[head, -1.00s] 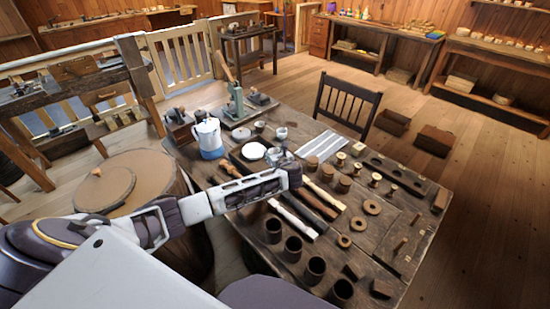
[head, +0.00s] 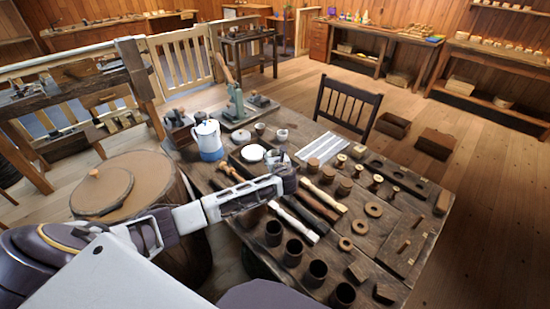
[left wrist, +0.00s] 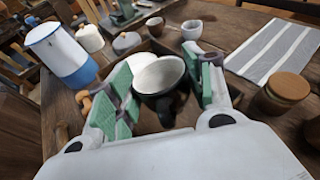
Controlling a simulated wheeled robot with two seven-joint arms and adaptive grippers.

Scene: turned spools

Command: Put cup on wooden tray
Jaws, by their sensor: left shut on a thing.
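My left gripper (head: 281,160) reaches over the table from the left and hides part of what lies under it. In the left wrist view its green-padded fingers (left wrist: 165,88) are shut on a cup (left wrist: 158,76), pale inside and dark outside, with a dark handle toward the camera. The cup looks upright. The dark wooden tray (head: 236,162) lies beneath and beside the gripper, with a white round dish (head: 253,152) at its left part. Whether the cup touches the tray I cannot tell. My right gripper is not in view.
A white and blue pot (head: 208,140) stands left of the tray. Two small cups (left wrist: 154,26) (left wrist: 191,29) stand behind it. A striped cloth (head: 322,147) lies to the right. Several spools, rings and dark cups (head: 292,250) crowd the table's right and front.

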